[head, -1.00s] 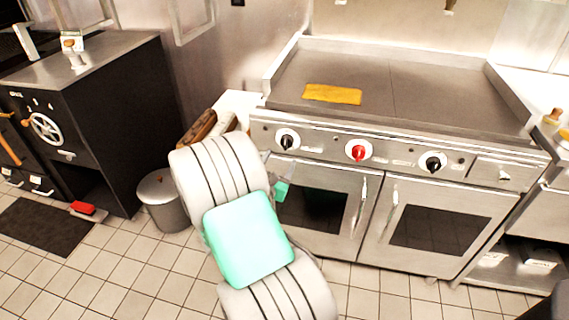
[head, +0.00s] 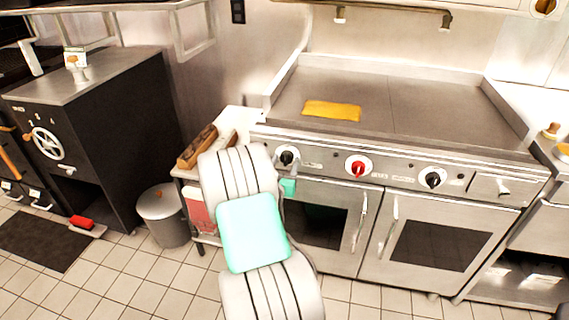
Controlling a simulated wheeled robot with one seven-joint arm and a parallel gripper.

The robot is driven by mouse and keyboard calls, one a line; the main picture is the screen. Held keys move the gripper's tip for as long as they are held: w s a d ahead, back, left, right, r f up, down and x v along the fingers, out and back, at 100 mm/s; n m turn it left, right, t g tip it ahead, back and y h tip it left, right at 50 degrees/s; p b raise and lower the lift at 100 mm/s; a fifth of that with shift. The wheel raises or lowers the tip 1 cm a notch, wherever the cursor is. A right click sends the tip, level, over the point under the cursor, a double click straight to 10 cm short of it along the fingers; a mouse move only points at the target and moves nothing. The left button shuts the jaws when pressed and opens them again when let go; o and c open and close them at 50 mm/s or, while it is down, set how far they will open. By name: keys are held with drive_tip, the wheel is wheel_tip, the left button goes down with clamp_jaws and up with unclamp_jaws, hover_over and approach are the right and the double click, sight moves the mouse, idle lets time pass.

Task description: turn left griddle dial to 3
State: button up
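The griddle (head: 420,104) stands ahead with a flat grey top and a front panel of dials. The left griddle dial (head: 287,157) is black on a white round plate. A red dial (head: 358,168) sits at the middle and another black dial (head: 432,179) at the right. The numbers round the left dial are too small to read. My arm reaches up in front of the griddle's left end, just below and left of the left dial. A small teal part near my gripper (head: 288,186) shows below that dial. The fingers are hidden behind my arm.
A yellow cloth (head: 332,110) lies on the griddle top. Two oven doors with windows and handles (head: 359,222) are below the panel. A small side table (head: 240,118) stands left of the griddle. A grey bin (head: 163,212) and a black oven (head: 105,135) are further left.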

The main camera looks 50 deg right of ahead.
clamp_jaws()
idle(0.3)
